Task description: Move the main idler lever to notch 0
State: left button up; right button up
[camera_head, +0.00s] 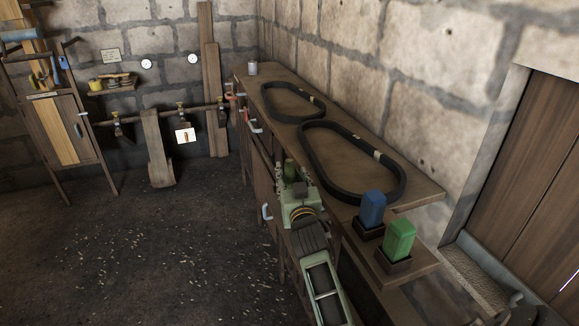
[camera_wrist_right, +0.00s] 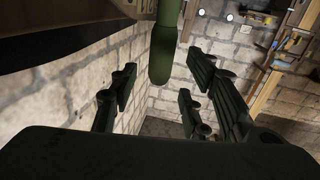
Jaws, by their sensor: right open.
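My right gripper (camera_head: 291,176) is at the front edge of the workbench and is open. A green handle (camera_head: 289,168) shows between its fingers in the head view. In the right wrist view the green rounded handle (camera_wrist_right: 164,50) reaches down between the open fingers (camera_wrist_right: 160,100), with gaps on both sides. Other handles stick out along the bench front: a red and white one (camera_head: 254,127) and a pale blue one (camera_head: 266,211). No label or notch marks are readable, so I cannot tell which is the main idler lever. My left gripper is out of view.
Two black belts (camera_head: 291,117) (camera_head: 393,190) lie on the bench (camera_head: 418,185). A blue block (camera_head: 372,208) and a green block (camera_head: 399,238) stand in holders at its near end. The floor at left is clear.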

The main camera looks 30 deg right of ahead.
aim_at(290, 170)
jog(key=shift+p+x, duration=0.4)
jog(key=shift+x, duration=1.95)
jog(key=shift+c, duration=0.4)
grip_shut()
